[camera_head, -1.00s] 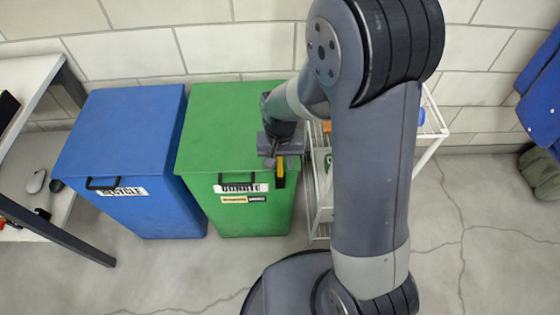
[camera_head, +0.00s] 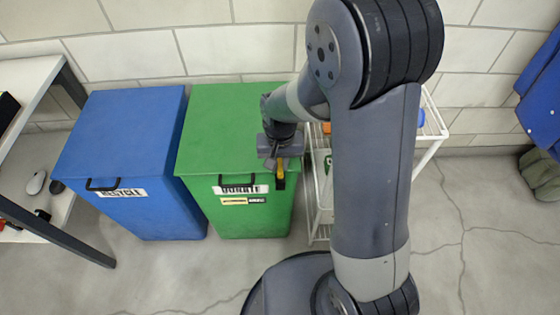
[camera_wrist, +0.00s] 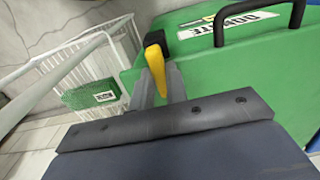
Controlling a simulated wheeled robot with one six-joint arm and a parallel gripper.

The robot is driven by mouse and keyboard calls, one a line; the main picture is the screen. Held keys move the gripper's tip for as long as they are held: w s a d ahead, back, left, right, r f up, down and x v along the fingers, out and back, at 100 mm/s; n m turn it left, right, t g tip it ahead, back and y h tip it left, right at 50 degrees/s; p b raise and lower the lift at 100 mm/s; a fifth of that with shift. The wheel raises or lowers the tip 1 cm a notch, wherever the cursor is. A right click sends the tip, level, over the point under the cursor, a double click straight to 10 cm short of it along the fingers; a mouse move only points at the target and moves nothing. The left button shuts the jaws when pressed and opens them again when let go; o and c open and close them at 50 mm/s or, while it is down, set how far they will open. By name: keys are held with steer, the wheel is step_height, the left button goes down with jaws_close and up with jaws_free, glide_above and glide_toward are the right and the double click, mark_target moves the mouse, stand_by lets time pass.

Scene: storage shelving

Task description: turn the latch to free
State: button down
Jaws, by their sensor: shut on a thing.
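The latch is a yellow lever with a black end (camera_head: 281,172) at the front right edge of the green bin marked DONATE (camera_head: 240,120). It also shows in the wrist view (camera_wrist: 155,60), where it sits at the fingers, tilted in the picture. My gripper (camera_head: 280,160) is over the bin's front right corner. In the wrist view its two grey fingers (camera_wrist: 159,85) are shut on the yellow lever, one on each side.
A blue bin marked RECYCLE (camera_head: 125,150) stands left of the green one. A white wire rack (camera_head: 432,125) stands close on the right. A black handle (camera_head: 237,181) is on the green bin's front. A table (camera_head: 35,75) is at far left; floor at right is clear.

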steer(key=shift+n, duration=0.3)
steer(key=n, duration=0.3)
steer(key=shift+a+n+p, duration=0.35)
steer(key=shift+n+p, duration=0.05)
steer(key=n, duration=0.4)
steer(key=shift+s+a+n, duration=0.3)
steer(key=n, duration=0.5)
steer(key=s+n+p, duration=0.1)
steer(key=n, duration=0.2)
steer(key=shift+a+n, duration=0.3)
steer(key=shift+s, duration=0.1)
steer(key=c, duration=1.4)
jaws_free()
steer(key=shift+r, duration=0.15)
